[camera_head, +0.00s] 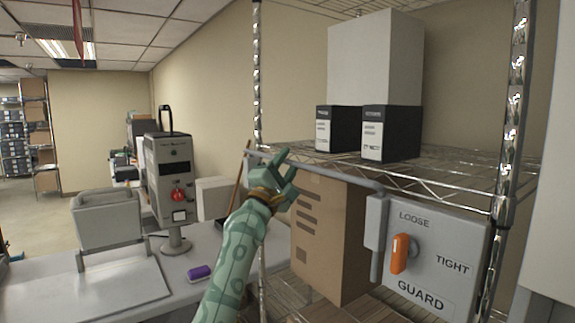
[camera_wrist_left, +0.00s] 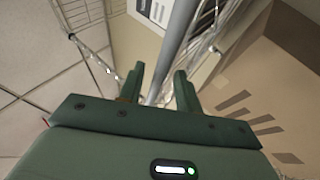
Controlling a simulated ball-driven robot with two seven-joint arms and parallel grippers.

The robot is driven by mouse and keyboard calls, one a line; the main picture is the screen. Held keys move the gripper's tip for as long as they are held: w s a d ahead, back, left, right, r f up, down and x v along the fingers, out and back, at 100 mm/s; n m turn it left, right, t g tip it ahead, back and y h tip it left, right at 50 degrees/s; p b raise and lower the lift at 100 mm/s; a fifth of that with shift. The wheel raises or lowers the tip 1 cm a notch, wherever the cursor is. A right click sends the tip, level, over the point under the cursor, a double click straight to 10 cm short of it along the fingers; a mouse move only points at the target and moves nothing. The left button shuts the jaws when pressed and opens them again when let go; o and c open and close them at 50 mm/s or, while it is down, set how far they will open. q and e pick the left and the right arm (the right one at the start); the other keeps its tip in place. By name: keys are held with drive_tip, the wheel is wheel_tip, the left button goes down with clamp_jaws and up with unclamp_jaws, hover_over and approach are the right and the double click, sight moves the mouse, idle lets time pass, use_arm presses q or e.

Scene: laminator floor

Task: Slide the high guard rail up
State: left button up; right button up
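The guard rail (camera_head: 335,174) is a grey bar along the front edge of a wire shelf, bending down at its right end beside a grey guard box (camera_head: 455,255). The box has an orange knob (camera_head: 400,254), its handle upright, with LOOSE above and TIGHT to the right. My left gripper (camera_head: 285,169) is at the left part of the rail. In the left wrist view the rail (camera_wrist_left: 178,35) runs between the two open fingers (camera_wrist_left: 158,88), with gaps at its sides. Contact cannot be told. My right gripper is not in view.
A cardboard box (camera_head: 330,235) is below the rail, close to my left arm. A grey table (camera_head: 130,285) with a machine (camera_head: 168,165) and purple object (camera_head: 199,273) is at left.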

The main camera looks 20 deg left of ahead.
use_arm(q)
drive_tip(key=shift+w+r, duration=0.15)
drive_tip(key=shift+w, duration=0.2)
drive_tip(key=shift+s, duration=0.1)
clamp_jaws()
wheel_tip(320, 180, up, 9)
drive_tip(key=p, duration=0.8)
drive_tip(key=shift+s, duration=0.1)
drive_tip(key=shift+c, duration=0.8)
unclamp_jaws()
drive_tip(key=shift+r, duration=0.1)
drive_tip(key=shift+o, duration=0.8)
drive_tip(key=shift+f, duration=0.2)
